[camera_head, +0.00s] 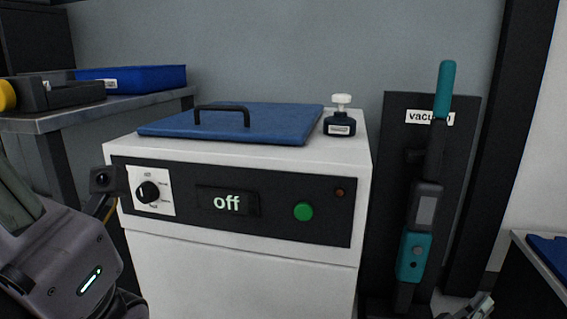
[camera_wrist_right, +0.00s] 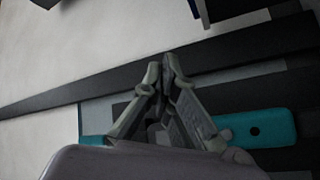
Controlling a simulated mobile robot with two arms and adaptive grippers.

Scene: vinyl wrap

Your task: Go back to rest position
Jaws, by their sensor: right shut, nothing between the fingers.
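My right gripper (camera_head: 478,306) shows at the bottom edge of the head view, to the right of the foot of the vacuum stand. In the right wrist view its two fingers (camera_wrist_right: 168,72) meet at the tips, shut with nothing between them. My left arm comes in at the lower left of the head view, beside the white machine (camera_head: 330,262). Its finger opening cannot be made out.
The white machine has a blue lid (camera_head: 280,122), a dark bottle (camera_head: 340,123) and a display reading "off". A teal vacuum (camera_head: 424,205) stands upright at right. A blue tray (camera_head: 150,78) lies on a table at left. Another table edge (camera_head: 525,255) is far right.

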